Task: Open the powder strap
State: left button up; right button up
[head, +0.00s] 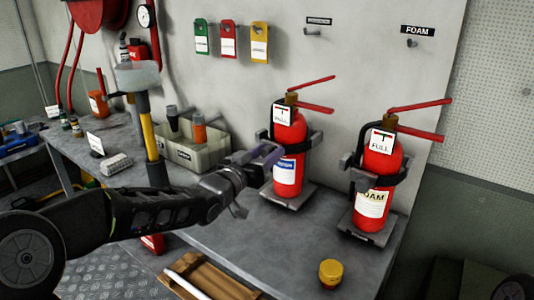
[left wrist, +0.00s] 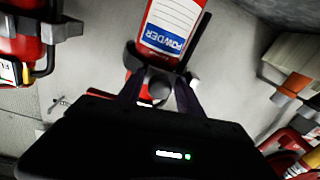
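The powder extinguisher (head: 288,178) is a red cylinder with a blue-and-white label, upright in a wall bracket; its label shows upside down in the left wrist view (left wrist: 168,28). The dark powder strap (head: 305,144) runs around its body. My left gripper (head: 268,157) is at the left side of this strap. In the left wrist view the left gripper's two fingers (left wrist: 160,82) are apart, with a rounded grey part of the strap fitting (left wrist: 160,88) between them. I cannot tell whether they touch it. My right gripper is not in view.
A foam extinguisher (head: 372,190) stands strapped to the right. A yellow-capped jar (head: 331,272) sits at the bench front. A grey bin (head: 185,152) and a yellow-handled hammer (head: 148,130) are to the left. The bench (head: 270,245) is clear before the powder extinguisher.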

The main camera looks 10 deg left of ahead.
pick_arm(q)
grip_shut()
dwell(1.1)
